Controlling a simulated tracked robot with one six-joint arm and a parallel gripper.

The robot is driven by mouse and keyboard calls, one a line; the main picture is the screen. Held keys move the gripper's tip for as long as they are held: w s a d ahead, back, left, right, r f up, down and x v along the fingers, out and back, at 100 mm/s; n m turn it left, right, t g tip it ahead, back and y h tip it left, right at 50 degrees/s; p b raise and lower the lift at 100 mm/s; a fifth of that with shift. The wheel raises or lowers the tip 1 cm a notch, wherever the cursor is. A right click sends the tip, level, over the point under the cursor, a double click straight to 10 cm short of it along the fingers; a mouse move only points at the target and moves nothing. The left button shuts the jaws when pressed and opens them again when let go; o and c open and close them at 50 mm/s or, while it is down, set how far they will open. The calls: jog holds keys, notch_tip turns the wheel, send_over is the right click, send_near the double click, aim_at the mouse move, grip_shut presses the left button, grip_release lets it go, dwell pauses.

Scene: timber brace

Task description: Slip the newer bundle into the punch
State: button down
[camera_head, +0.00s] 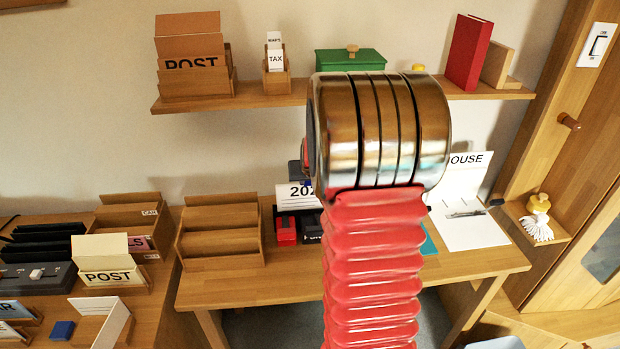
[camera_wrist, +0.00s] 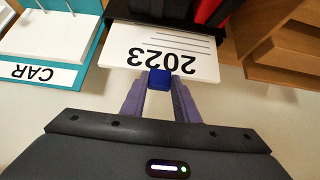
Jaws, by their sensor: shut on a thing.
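A white paper bundle marked 2023 (camera_wrist: 165,58) shows upside down in the wrist view. My gripper (camera_wrist: 159,82) is shut on the small blue piece (camera_wrist: 159,77) at the bundle's near edge. The bundle's far edge meets a black object (camera_wrist: 150,35), which may be the punch; I cannot tell how far in it is. In the head view a white sheet reading "202" (camera_head: 297,190) shows beside my arm, its last digit hidden. Below it are a red block (camera_head: 285,232) and a dark object (camera_head: 310,230). My arm hides most of this area. No second year label is readable.
A teal binder with a CAR label (camera_wrist: 42,72) lies left in the wrist view; wooden trays (camera_wrist: 285,45) stand right. In the head view a wooden sorter (camera_head: 220,232) stands on the desk (camera_head: 250,285), and a white HOUSE folder (camera_head: 465,195) lies right. A shelf (camera_head: 270,100) runs above.

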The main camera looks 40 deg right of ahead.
jog(key=shift+f, duration=0.3)
jog(key=c, duration=1.3)
grip_release()
jog(key=shift+o, duration=0.4)
jog(key=o, duration=0.4)
jog(key=shift+r, duration=0.1)
notch_tip(320, 180, up, 8)
